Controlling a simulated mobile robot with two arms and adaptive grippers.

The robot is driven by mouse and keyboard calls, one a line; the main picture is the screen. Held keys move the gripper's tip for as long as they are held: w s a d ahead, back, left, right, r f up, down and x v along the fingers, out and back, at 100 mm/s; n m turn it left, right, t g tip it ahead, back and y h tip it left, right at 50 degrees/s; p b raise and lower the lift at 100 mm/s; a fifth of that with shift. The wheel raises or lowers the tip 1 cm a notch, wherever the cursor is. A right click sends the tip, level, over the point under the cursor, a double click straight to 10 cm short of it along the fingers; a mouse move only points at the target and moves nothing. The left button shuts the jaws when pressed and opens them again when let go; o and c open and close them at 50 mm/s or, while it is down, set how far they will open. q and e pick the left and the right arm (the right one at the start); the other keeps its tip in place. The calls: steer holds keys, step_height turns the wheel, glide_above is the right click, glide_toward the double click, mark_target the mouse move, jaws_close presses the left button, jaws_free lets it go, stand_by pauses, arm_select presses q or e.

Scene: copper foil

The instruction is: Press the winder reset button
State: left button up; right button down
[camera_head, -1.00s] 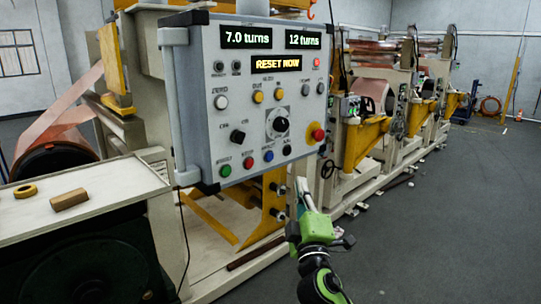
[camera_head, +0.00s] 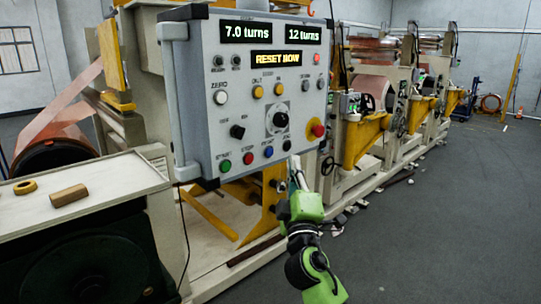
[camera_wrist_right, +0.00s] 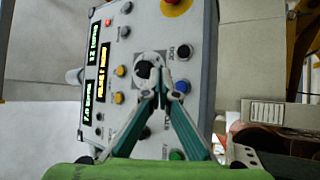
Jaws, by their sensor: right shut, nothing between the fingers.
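The grey control panel (camera_head: 250,100) stands ahead, its middle display (camera_head: 276,61) reading "RESET NOW". The blue button (camera_head: 268,152) in its bottom row, between a red and a black button, appears to be the reset button; its label is too blurred to read surely. My right gripper (camera_head: 294,162) is shut and empty, with its tips near the panel's lower right edge, right of and slightly below the blue button. In the right wrist view the shut fingertips (camera_wrist_right: 160,70) overlap the panel near the blue button (camera_wrist_right: 182,86); contact cannot be told. My left gripper is not in view.
A red emergency stop knob (camera_head: 318,130) is on the panel's right side. Winding machines line the back; the grey floor at right is mostly clear.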

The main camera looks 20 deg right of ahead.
mark_target(269, 152)
steer(key=shift+w+a+b, duration=0.3)
steer(key=shift+w, duration=0.55)
steer(key=shift+w+a+b, duration=0.3)
steer(key=shift+w, duration=0.5)
steer(key=shift+w+a+b, duration=0.3)
steer(key=shift+w, duration=0.55)
steer(key=shift+w+a+b, duration=0.15)
steer(key=shift+w+b, duration=0.2)
steer(key=shift+w, duration=0.05)
steer(key=shift+w+a+b, duration=0.15)
steer(key=shift+w+b, duration=0.25)
stand_by(0.5)
steer(key=shift+s+d+p, duration=0.25)
steer(key=shift+s+p, duration=0.1)
steer(key=shift+s, duration=0.5)
